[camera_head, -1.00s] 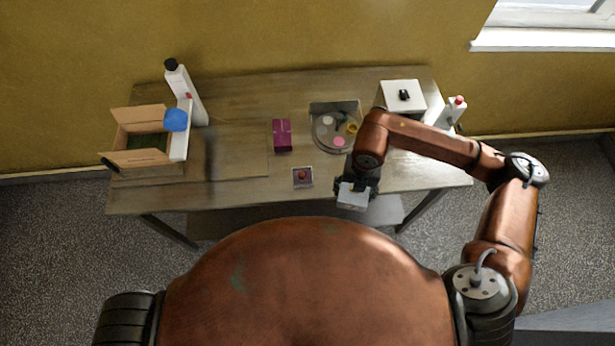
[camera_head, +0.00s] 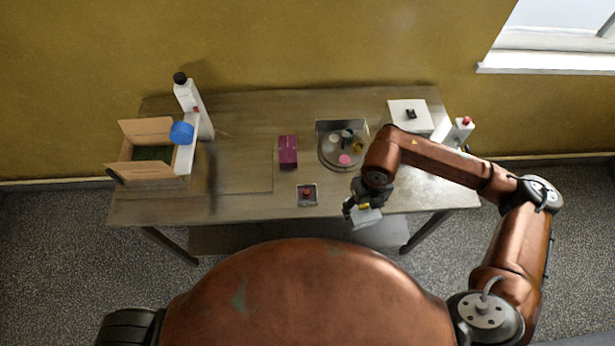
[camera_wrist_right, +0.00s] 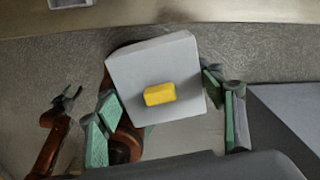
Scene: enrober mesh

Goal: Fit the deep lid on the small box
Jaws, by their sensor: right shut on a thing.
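The small box (camera_head: 307,195) looks like a small grey open box with a dark red thing in it, near the table's front edge. My right gripper (camera_head: 362,213) is shut on the deep lid (camera_head: 367,219), a pale grey square piece. In the right wrist view the lid (camera_wrist_right: 158,65) sits between the green finger pads, its yellow knob (camera_wrist_right: 160,94) facing the palm. The lid is tilted, just off the table's front edge, right of and apart from the box. A small dark claw, seemingly my left gripper (camera_wrist_right: 68,98), shows at the left of the wrist view.
A purple box (camera_head: 288,151) stands behind the small box. A round tray (camera_head: 328,160) with small items is right of it. A white box with a black knob (camera_head: 395,112) and bottles stand at the back. An open carton (camera_head: 147,172) is at the left.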

